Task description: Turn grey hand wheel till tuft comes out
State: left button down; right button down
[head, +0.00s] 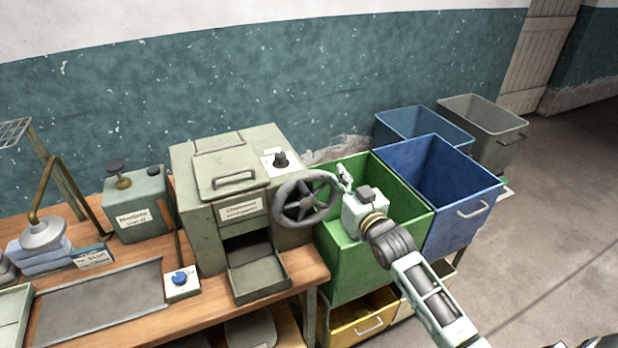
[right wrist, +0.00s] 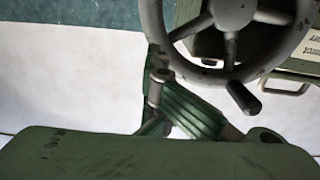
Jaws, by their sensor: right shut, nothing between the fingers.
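The grey hand wheel (head: 305,198) sits on the right side of a grey-green machine (head: 205,205) on the bench. In the right wrist view the wheel (right wrist: 232,40) fills the upper right, with a dark handle knob (right wrist: 243,97) on its lower part. My right gripper (head: 344,178) is shut and empty, just right of the wheel's rim; it also shows in the right wrist view (right wrist: 160,90). I cannot tell whether it touches the rim. The machine's front outlet tray (head: 260,278) looks empty, with no tuft visible. My left gripper is not in view.
A green bin (head: 400,185) stands below my right arm, with a blue bin (head: 465,170) beside it and a grey bin (head: 485,115) behind. A yellow bin (head: 345,332) is below. A blue-knobbed box (head: 182,284) and a green canister (head: 135,205) are on the bench.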

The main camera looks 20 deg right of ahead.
jog(key=shift+d, duration=0.25)
jog(key=shift+f, duration=0.15)
jog(key=d+f+b, duration=0.2)
jog(key=shift+w+d+f, duration=0.1)
jog(key=shift+d+f, duration=0.1)
jog(key=shift+d, duration=0.2)
jog(key=shift+a, duration=0.1)
jog(key=c, duration=2.5)
grip_release()
